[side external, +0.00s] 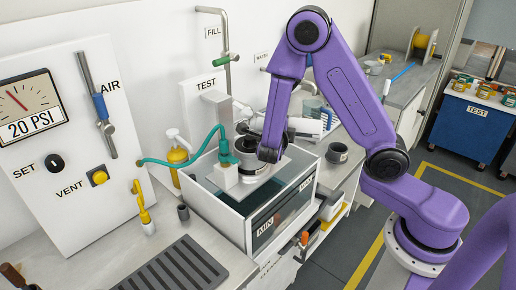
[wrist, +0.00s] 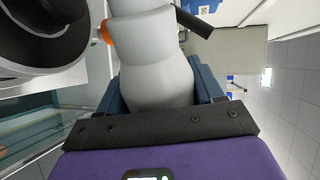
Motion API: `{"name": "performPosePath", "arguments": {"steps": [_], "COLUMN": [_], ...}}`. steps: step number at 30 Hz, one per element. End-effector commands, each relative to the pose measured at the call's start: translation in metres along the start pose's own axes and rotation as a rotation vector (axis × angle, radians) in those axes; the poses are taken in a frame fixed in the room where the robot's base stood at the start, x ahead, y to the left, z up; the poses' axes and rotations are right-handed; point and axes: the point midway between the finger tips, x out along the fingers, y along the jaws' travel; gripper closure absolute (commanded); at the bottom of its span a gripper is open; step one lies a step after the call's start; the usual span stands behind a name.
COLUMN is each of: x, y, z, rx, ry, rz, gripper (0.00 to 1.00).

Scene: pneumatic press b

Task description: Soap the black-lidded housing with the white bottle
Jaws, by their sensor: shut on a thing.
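A pale round housing (side external: 257,169) sits over the water tank (side external: 213,199) in the side view, partly hidden by my arm. A large black round part (wrist: 42,35) above a pale body fills the upper left of the wrist view; it looks like the housing's lid, close beside the bottle. My gripper (wrist: 155,88) is shut on the white bottle (wrist: 155,65), with blue fingers on both sides of it. An orange ring and a dark spout show near the bottle's upper part. My arm largely hides the gripper in the side view.
A pale fitting (side external: 225,176) with a teal hose stands beside the housing. A yellow bottle (side external: 177,156) stands behind the tank on the left. A dark cup (side external: 337,153) sits right of the tank. A grey ribbed mat (side external: 178,275) lies in front.

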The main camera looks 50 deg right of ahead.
Motion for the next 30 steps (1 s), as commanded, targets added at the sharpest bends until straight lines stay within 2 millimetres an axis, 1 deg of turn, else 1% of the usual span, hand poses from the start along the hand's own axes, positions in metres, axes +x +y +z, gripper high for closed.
{"name": "performPosePath", "arguments": {"steps": [4, 14, 22, 30], "x": [-0.001, -0.002, -0.004, -0.004], "y": [-0.006, -0.007, -0.018, -0.018], "z": [0.000, 0.000, 0.001, 0.001], "rx": [-0.058, -0.076, -0.196, -0.203], "ry": [0.013, 0.017, 0.044, 0.046], "rz": [-0.001, -0.001, -0.002, -0.002], "gripper": [0.73, 0.73, 0.73, 0.73]}}
